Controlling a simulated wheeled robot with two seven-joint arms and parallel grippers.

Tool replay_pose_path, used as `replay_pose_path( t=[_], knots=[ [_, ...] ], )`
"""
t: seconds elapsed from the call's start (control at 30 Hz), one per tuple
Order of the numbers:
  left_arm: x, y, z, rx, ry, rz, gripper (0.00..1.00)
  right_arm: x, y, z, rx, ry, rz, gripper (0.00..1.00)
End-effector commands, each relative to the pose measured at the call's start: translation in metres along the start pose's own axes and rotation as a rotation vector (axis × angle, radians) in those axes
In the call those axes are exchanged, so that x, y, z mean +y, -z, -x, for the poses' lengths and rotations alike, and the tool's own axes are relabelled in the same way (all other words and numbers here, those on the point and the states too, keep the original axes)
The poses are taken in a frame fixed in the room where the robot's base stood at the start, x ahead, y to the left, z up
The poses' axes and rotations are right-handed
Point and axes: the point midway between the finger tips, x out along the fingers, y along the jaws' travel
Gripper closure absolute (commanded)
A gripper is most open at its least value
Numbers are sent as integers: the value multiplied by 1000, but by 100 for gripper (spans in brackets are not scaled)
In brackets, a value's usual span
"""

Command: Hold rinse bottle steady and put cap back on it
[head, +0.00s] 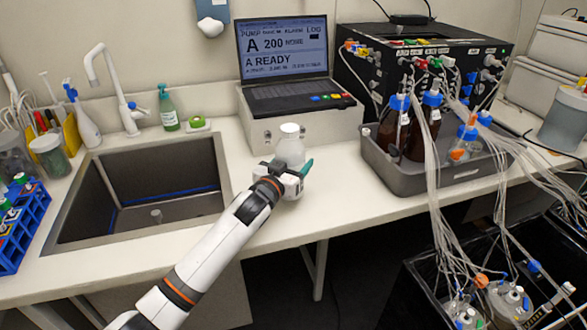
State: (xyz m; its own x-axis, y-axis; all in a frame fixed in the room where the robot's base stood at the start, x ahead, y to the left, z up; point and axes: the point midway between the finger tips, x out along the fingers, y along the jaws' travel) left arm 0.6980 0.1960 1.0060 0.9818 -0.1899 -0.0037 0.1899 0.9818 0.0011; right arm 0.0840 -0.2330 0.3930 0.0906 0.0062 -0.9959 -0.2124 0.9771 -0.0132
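The rinse bottle (290,150) is a small, pale, whitish bottle. It stands upright on the white counter in front of the laptop's box. A white cap (290,128) shows at its top; I cannot tell whether it is screwed on or only resting there. My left gripper (285,170) is at the lower part of the bottle, with a teal finger at the bottle's right side. The gripper hides the bottle's base, and I cannot tell whether the fingers press on it. My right gripper is not in view.
A sink (140,190) lies to the left, with a green soap bottle (168,108) behind it. A laptop (285,65) stands on a white box behind the bottle. A grey tray (420,180) with brown bottles and tubing is on the right. Counter between gripper and tray is clear.

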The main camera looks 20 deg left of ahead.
Motion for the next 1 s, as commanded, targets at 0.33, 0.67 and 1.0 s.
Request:
replay_pose_path(
  t=[0.33,0.67,1.0],
  knots=[
    [0,17,0,-5,1,-1,100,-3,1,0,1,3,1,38],
    [0,22,0,0,0,0,17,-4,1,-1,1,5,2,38],
    [0,18,0,-1,1,-1,15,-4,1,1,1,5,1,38]
  ],
)
